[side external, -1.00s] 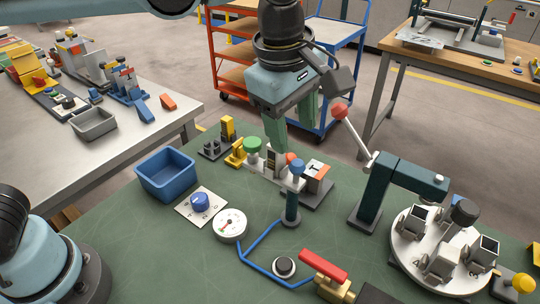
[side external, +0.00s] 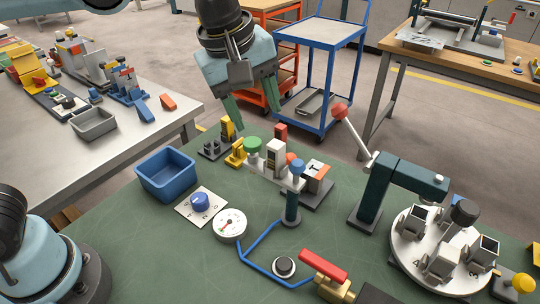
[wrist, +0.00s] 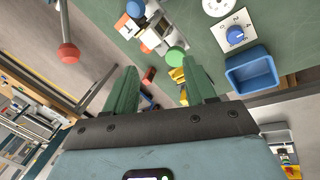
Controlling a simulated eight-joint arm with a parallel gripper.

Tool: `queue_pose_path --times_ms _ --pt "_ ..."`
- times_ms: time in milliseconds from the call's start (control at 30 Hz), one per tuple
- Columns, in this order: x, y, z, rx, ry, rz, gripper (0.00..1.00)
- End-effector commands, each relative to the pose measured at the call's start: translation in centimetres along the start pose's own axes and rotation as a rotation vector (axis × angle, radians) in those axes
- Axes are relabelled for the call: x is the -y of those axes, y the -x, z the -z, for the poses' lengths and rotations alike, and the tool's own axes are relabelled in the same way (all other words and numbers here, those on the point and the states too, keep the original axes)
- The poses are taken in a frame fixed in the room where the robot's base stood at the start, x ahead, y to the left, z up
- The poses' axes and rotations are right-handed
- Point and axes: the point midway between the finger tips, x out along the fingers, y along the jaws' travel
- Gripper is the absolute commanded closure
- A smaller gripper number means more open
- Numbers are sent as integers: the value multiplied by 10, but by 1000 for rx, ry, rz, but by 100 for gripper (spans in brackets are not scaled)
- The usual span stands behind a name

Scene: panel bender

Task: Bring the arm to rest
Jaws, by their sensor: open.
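My gripper (side external: 256,112) hangs in the air above the back edge of the green bench, tilted, with its two green fingers spread apart. Nothing is between the fingers in the side view. In the wrist view my gripper (wrist: 163,88) also shows open and empty. Below and in front of it stand a yellow block (side external: 236,153) and a green knob (side external: 253,145) on a fixture. The fingers appear clear of both.
A blue bin (side external: 166,174), a dial gauge (side external: 230,224), a red-handled valve (side external: 324,266), a lever with a red knob (side external: 340,112) and a round turret (side external: 440,250) stand on the green bench (side external: 150,250). Blue (side external: 332,34) and orange carts stand behind.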

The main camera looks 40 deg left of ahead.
Motion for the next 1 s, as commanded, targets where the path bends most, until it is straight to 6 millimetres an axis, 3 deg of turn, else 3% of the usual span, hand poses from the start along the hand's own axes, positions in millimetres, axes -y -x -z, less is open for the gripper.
queue_pose_path --times_ms 100,300,600,767,1000 --pt "28 -8 28 -29 -180 -51 45" --pt "75 -23 63 -117 -506 -117 45" --pt "137 -51 94 -288 -925 -127 45" --pt "150 -58 99 -334 -1029 -115 45" --pt "152 -59 100 -342 -1053 -112 45"
